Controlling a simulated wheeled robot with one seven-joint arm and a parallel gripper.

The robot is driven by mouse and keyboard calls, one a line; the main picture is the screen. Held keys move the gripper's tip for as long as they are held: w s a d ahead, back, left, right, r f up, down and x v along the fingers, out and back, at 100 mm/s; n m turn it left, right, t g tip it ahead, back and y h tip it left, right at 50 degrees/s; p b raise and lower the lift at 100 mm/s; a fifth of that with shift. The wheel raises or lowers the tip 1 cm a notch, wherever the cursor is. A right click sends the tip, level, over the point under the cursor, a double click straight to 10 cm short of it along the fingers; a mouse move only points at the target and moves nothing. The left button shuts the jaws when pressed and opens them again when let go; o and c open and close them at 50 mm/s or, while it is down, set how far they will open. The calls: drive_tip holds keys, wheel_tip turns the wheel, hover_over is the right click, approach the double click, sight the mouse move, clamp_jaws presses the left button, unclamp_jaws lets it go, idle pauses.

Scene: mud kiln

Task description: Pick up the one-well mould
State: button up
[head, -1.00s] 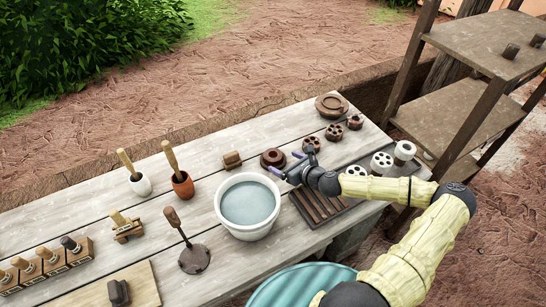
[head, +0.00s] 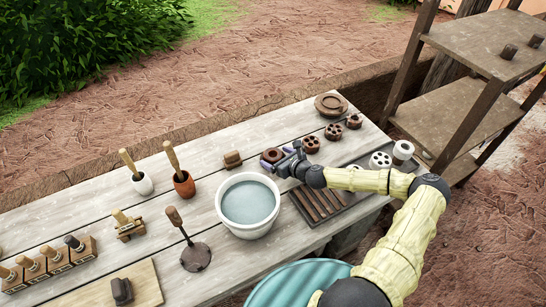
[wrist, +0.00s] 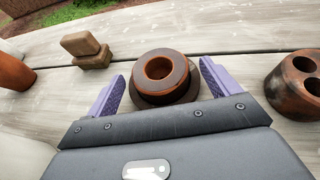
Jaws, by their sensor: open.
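The one-well mould (wrist: 163,76) is a round, dark brown block with a single orange-rimmed hole. In the wrist view it sits between the two purple fingers of my gripper (wrist: 160,88), with a gap showing on each side. My gripper is open and holds nothing. In the head view the mould (head: 271,155) stands on the wooden table, and my gripper (head: 274,160) is right at it, hiding part of it.
A several-hole brown mould (wrist: 297,84) stands to the right. A small brown block (wrist: 87,49) lies to the left. A bucket of water (head: 248,205) and a slatted dark rack (head: 318,203) are close to my arm. Shelves (head: 455,110) stand at the right.

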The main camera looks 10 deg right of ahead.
sight(277, 157)
drive_tip(key=c, duration=1.2)
wheel_tip(277, 157, up, 10)
drive_tip(key=shift+r+b, duration=0.1)
drive_tip(key=shift+b, duration=0.45)
